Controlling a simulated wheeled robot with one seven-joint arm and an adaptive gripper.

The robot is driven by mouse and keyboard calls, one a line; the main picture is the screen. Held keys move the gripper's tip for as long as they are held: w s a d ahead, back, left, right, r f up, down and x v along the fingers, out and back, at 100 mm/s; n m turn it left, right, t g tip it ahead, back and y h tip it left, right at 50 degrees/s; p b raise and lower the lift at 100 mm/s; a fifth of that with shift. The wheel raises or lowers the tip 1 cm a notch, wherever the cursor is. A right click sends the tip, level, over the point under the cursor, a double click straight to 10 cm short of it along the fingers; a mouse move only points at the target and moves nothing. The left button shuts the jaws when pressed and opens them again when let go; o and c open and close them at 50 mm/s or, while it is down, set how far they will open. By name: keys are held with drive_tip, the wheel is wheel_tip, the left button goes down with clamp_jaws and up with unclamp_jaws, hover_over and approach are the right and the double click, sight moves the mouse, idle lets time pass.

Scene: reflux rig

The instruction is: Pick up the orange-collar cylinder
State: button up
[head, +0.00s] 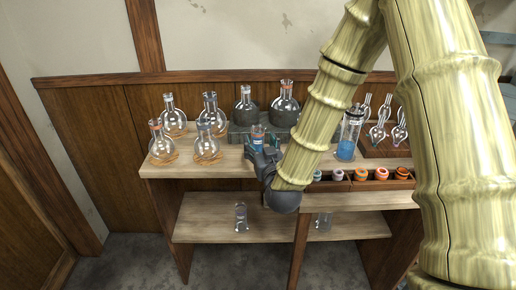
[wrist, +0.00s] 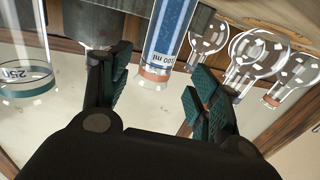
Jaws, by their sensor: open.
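The orange-collar cylinder (head: 258,141) stands on the bench top at the front of the grey block, partly hidden behind my gripper. In the wrist view the cylinder (wrist: 171,33) is marked 100 ml, holds blue liquid, and shows its orange collar (wrist: 154,74). My gripper (head: 264,154) is open. In the wrist view its two teal-padded fingers (wrist: 158,76) lie to either side of the cylinder, with visible gaps. I cannot tell how deep the cylinder sits between them.
A larger cylinder (head: 347,137) with blue liquid stands to the right; a 250-marked cylinder with a teal collar (wrist: 30,89) shows in the wrist view. Round flasks (head: 207,145) on cork rings stand left. Dark-filled flasks (head: 284,110) sit behind. A tray of coloured stoppers (head: 361,175) lies front right.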

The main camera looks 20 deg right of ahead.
sight(260, 138)
drive_tip(key=shift+w+d, duration=0.2)
drive_tip(key=shift+w, duration=1.05)
drive_tip(key=shift+w+d, duration=0.2)
drive_tip(key=shift+w, duration=1)
clamp_jaws()
